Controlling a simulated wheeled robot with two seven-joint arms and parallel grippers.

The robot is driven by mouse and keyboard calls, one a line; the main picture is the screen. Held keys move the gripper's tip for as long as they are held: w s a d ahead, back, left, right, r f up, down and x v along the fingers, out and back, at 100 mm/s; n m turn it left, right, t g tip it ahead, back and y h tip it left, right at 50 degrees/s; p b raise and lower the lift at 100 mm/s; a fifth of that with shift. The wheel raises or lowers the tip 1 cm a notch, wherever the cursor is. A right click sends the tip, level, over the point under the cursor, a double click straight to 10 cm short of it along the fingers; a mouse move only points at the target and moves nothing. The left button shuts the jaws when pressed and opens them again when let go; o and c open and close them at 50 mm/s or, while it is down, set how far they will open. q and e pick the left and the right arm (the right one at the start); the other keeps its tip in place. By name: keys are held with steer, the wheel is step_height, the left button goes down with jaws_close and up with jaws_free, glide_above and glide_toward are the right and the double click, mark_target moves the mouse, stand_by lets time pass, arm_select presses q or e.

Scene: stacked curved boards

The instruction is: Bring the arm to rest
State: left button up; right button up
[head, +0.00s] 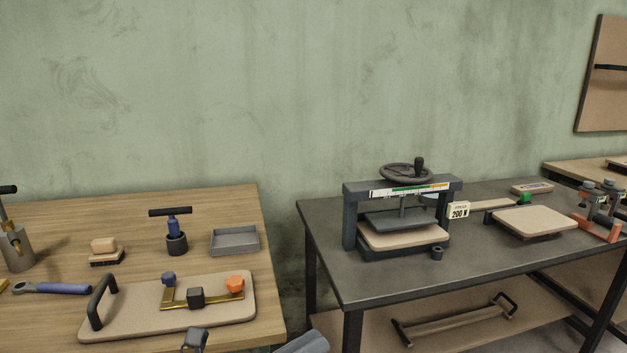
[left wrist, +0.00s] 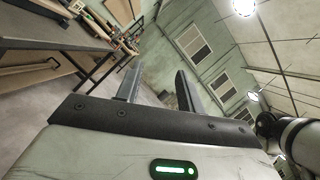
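My left gripper (left wrist: 158,85) shows in the left wrist view, its two dark fingers apart with nothing between them. It is in free air, with the floor and the far wall beyond it. In the head view only a smooth grey part (head: 303,344), which seems to belong to my arm, shows at the bottom edge near the gap between the tables; the fingers cannot be made out there.
The wooden table (head: 225,205) at left carries a handled board (head: 130,318), a grey tray (head: 235,240) and tools. The dark table (head: 375,288) at right carries a screw press (head: 350,215) with boards in it and a separate board (head: 535,221). A gap separates the tables.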

arm_select(q)
steer(key=s+a+f+n+t+y, duration=0.1)
steer(key=a+f+n+t+y, duration=0.35)
steer(key=n, duration=0.95)
steer(key=s+a+f+n+t+y, duration=0.15)
steer(key=a+f+n+y, duration=0.35)
steer(key=f+n+y, duration=0.65)
steer(key=s+a+f+n+g, duration=0.3)
steer(key=s+f+n+g, duration=0.2)
steer(key=n, duration=0.8)
steer(key=s+f, duration=0.3)
steer(key=s, duration=0.1)
steer(key=shift+a, duration=0.3)
